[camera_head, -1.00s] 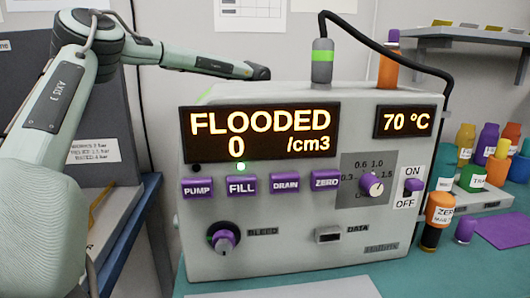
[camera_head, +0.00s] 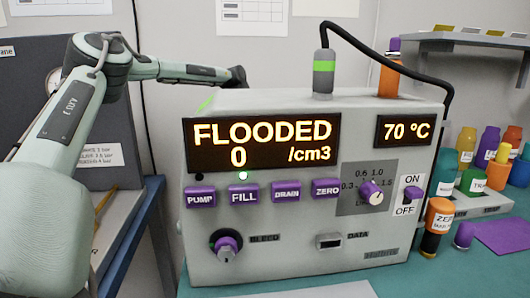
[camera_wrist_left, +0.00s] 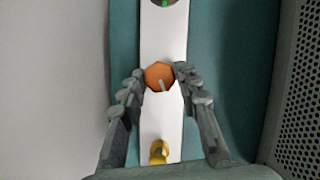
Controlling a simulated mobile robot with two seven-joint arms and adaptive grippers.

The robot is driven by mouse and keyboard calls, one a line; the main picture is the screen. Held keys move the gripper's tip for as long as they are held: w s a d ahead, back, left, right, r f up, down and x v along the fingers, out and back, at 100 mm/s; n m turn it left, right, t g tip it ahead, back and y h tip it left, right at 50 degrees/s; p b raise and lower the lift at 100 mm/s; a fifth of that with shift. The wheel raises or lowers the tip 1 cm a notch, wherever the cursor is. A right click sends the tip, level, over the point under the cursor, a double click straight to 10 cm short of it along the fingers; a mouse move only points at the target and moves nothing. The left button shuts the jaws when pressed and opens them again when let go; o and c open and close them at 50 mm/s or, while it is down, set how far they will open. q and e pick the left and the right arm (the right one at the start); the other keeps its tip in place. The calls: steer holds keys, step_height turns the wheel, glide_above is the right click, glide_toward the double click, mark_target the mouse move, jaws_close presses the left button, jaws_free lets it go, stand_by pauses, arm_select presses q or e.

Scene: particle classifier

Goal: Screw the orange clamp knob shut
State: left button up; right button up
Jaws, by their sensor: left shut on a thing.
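The orange clamp knob (camera_wrist_left: 157,78) shows from above in the left wrist view, with a pale pointer mark on it. It sits on a white strip (camera_wrist_left: 163,35). My left gripper (camera_wrist_left: 159,72) is shut on the knob, with one finger on each side of it. In the head view my left arm reaches behind the grey instrument's left top edge, so the gripper and knob are hidden there. My right gripper is in neither view.
The grey instrument (camera_head: 300,210) reads FLOODED, 0 /cm3 and 70 °C. A brass fitting (camera_wrist_left: 158,152) and a green-marked part (camera_wrist_left: 165,3) lie along the strip. A perforated grey panel (camera_wrist_left: 299,90) stands close on the right. Bottles (camera_head: 438,226) stand right of the instrument.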

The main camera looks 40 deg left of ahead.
arm_select(q)
steer(key=m, duration=0.2)
steer(key=m+g+h+p, duration=0.1)
steer(key=shift+w+a+r+m, duration=0.1)
steer(key=shift+a+m, duration=0.05)
steer(key=shift+m, duration=0.25)
steer(key=shift+w+m+g+h+p, duration=0.1)
steer(key=shift+m+g+h+p, duration=0.45)
steer(key=shift+m, duration=1.25)
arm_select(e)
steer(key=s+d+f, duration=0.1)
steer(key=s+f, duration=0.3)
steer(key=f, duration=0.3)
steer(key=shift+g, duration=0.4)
arm_select(q)
steer(key=o, duration=1.2)
steer(key=shift+c, duration=0.2)
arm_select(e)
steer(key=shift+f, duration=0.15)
